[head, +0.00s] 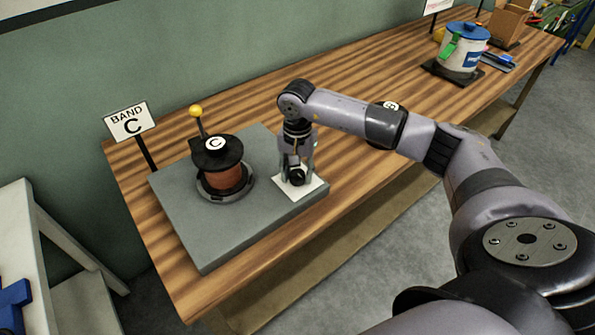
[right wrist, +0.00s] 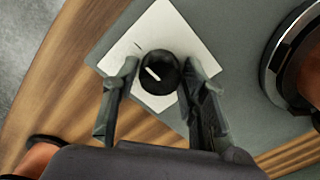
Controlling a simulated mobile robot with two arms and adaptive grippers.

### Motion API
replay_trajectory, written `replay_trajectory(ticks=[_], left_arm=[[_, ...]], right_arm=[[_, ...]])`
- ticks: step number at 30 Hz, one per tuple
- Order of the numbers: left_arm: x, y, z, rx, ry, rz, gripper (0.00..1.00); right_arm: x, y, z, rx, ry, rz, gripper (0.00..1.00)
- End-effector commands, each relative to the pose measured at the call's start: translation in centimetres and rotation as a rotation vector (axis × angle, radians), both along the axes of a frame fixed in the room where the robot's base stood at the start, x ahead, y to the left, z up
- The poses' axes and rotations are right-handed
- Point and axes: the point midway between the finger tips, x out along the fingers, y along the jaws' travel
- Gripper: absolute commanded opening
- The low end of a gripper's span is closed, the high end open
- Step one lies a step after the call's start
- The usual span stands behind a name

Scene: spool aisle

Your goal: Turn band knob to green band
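The band knob (right wrist: 160,72) is a round black knob with a white pointer line, on a white plate (right wrist: 190,42). In the head view the knob (head: 297,178) sits on the grey base's right part. The pointer slants toward the upper left in the wrist view. A short dark tick shows on the plate; I see no green band on its visible part. My right gripper (right wrist: 158,70) points down over the knob, fingers on either side. Narrow gaps seem to separate them from the knob; contact is unclear. In the head view this gripper (head: 298,166) hides part of the knob. My left gripper is out of view.
A copper-coloured spool (head: 224,180) with a black top marked C stands left on the grey base (head: 215,240). A yellow-tipped lever (head: 196,113) rises behind it. A "BAND C" sign (head: 130,121) is at the left. A white pot (head: 462,50) stands far right on the wooden bench (head: 365,85).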

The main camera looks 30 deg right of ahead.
Motion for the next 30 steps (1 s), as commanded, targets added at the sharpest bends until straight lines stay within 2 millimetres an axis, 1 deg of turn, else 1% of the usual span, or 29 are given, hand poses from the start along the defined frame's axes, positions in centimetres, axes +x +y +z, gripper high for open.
replay_trajectory(ticks=[1, 2, 13, 22, 26, 30], left_arm=[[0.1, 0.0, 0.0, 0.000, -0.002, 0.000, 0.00], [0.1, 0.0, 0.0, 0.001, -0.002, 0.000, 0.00], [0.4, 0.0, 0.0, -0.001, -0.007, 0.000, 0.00], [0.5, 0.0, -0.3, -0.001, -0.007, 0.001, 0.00], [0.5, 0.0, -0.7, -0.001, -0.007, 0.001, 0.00], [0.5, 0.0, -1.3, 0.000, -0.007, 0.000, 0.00]], right_arm=[[0.0, 0.0, 0.0, 0.000, 0.000, 0.000, 0.34], [0.0, 0.0, 0.0, 0.000, 0.000, 0.000, 0.32], [0.0, 0.0, 0.0, 0.000, 0.000, 0.000, 0.08], [0.0, 0.0, 0.0, -0.001, -0.001, -0.039, 0.08], [0.0, -0.1, -0.1, -0.001, -0.001, -0.101, 0.08], [0.0, -0.1, -0.2, -0.001, -0.001, -0.202, 0.08]])
